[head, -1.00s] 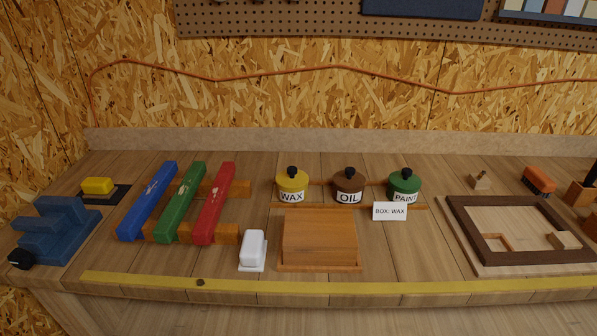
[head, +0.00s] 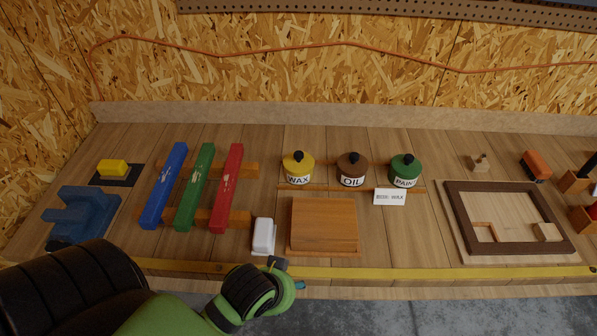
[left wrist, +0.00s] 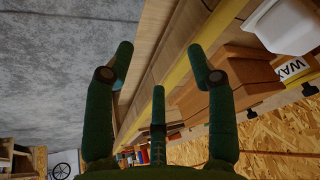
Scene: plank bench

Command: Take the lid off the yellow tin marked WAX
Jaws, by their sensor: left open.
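The yellow tin marked WAX (head: 298,169) stands at the back of the bench, left in a row of three tins, its lid with a black knob (head: 299,156) on. Part of its white label (left wrist: 292,68) shows at the right edge of the left wrist view. My right gripper is in neither view.
Brown OIL (head: 351,169) and green PAINT (head: 405,170) tins stand right of WAX. A card reading BOX: WAX (head: 389,197), a wooden box (head: 323,224) and a white block (head: 264,235) are in front. Blue, green and red bars (head: 232,190) lie left; a framed tray (head: 452,220) lies right.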

